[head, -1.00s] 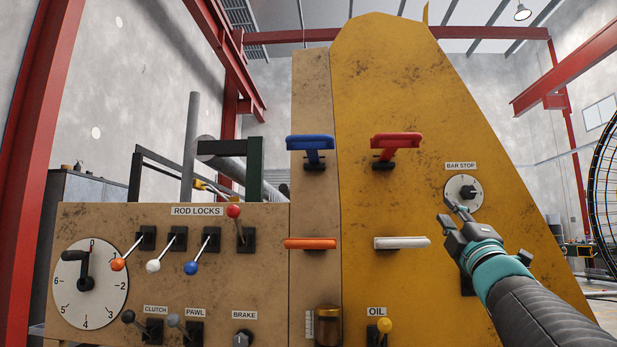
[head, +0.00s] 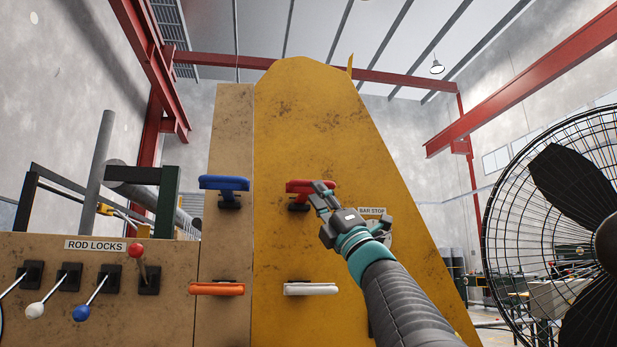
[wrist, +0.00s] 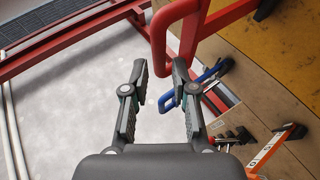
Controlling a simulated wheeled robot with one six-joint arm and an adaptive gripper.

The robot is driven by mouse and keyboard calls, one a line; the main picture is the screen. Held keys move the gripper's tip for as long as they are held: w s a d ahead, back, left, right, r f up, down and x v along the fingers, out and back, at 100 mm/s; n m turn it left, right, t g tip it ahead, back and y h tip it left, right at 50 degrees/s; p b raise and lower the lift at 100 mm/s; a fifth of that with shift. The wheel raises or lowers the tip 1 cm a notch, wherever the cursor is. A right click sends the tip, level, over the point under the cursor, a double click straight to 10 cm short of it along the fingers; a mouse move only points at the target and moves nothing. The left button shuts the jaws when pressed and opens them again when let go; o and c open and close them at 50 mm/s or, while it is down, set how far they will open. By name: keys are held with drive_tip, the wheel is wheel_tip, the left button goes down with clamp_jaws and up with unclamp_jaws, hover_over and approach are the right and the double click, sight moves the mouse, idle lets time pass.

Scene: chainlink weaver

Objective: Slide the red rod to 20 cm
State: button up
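The red rod ends in a red handle (head: 308,186) on the yellow panel. In the wrist view, the red handle (wrist: 161,45) rises from beside my fingertips, near the right finger. My gripper (head: 322,190) is at the handle's right end in the head view and covers part of it. The wrist view shows my gripper (wrist: 158,70) open, its two fingers apart with nothing clamped. I cannot tell whether the fingers touch the handle. No scale can be read on the red rod.
A blue handle (head: 224,183) is to the left. An orange handle (head: 217,289) and a white handle (head: 310,289) are below. The BAR STOP dial (head: 375,232) is partly behind my gripper. Rod lock levers (head: 67,285) are at lower left. A large fan (head: 570,215) stands at right.

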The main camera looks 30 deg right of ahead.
sight(309, 184)
drive_tip(key=shift+p+x, duration=0.65)
drive_tip(key=shift+x, duration=1.6)
clamp_jaws()
